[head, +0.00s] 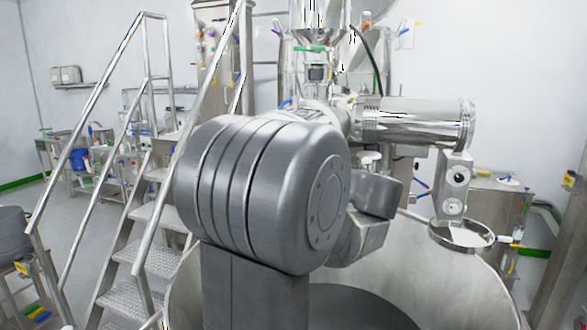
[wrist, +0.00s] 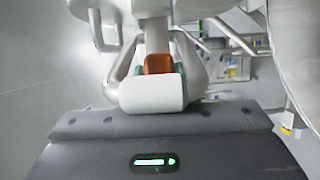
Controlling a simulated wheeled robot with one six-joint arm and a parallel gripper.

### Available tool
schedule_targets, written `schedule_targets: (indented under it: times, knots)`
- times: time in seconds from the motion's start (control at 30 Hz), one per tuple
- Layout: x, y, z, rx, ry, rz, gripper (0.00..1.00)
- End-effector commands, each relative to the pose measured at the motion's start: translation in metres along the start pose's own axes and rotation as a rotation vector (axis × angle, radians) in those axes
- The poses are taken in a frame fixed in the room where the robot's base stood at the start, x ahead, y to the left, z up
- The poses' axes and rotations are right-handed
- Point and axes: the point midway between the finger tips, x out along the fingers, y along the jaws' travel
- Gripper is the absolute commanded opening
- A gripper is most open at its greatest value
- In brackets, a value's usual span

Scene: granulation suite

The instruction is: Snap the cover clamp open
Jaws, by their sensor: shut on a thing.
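In the wrist view, my gripper (wrist: 158,50) is closed around an orange piece (wrist: 159,64), which looks like the handle of the cover clamp. A pale upright part stands just beyond the orange piece. The rest of the clamp is hard to make out, and its latch state cannot be told. In the head view, my own arm hides the gripper and the clamp.
A large steel bowl (head: 440,285) fills the lower right of the head view. A horizontal steel cylinder (head: 415,124) juts right above it. Metal stairs with handrails (head: 140,255) stand at left. Open floor (head: 60,225) lies further left.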

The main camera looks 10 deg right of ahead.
Motion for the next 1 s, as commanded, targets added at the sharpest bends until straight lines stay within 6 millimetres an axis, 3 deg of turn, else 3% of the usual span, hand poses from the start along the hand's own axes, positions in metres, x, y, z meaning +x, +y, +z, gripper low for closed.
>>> schedule_targets:
  times: [0.27,1.0]
  knots:
    - [-0.0004,0.0013,0.0010,-0.003,0.119,0.004,0.00]
    - [-0.0017,0.0043,0.0035,-0.007,0.106,0.006,0.00]
